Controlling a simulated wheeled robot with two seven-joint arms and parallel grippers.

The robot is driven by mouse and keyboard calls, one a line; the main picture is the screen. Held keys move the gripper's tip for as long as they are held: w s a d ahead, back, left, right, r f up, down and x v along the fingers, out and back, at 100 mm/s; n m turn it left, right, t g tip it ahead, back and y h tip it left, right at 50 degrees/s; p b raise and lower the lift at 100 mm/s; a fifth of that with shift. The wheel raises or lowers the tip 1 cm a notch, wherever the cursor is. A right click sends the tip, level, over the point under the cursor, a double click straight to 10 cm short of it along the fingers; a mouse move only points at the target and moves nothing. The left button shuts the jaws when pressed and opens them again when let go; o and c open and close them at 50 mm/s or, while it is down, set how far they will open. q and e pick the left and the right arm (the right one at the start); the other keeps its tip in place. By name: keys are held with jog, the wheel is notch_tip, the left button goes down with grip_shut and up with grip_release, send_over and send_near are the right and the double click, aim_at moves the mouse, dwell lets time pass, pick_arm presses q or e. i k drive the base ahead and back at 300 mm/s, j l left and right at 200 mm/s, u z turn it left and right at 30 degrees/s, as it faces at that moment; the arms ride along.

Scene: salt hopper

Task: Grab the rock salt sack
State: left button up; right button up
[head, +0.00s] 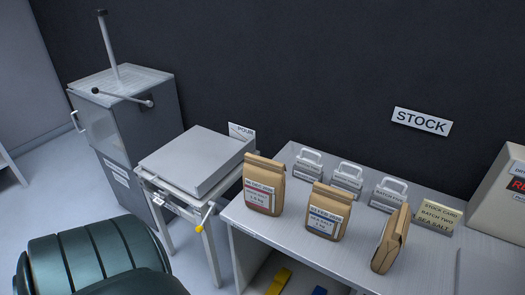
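Three brown paper sacks stand on the grey counter (255,222). The left sack (263,172) has a white label with a red band, and its small print is hard to read. The middle sack (327,202) has a label with a blue band, also hard to read. The right sack (390,245) is turned sideways and its label cannot be read. I cannot tell for sure from the print which one is the rock salt sack. Neither of my grippers is in view.
Behind the sacks stand several small signs with handles and a yellow stock card (438,217) reading sea salt. A scale-like box (503,199) is at right. Left are a lidded hopper (197,160) and a grey cabinet (130,120). A teal ribbed shape (95,262) fills the bottom left.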

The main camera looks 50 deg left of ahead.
aim_at(264, 179)
jog(key=i, duration=0.5)
jog(key=u, duration=1.85)
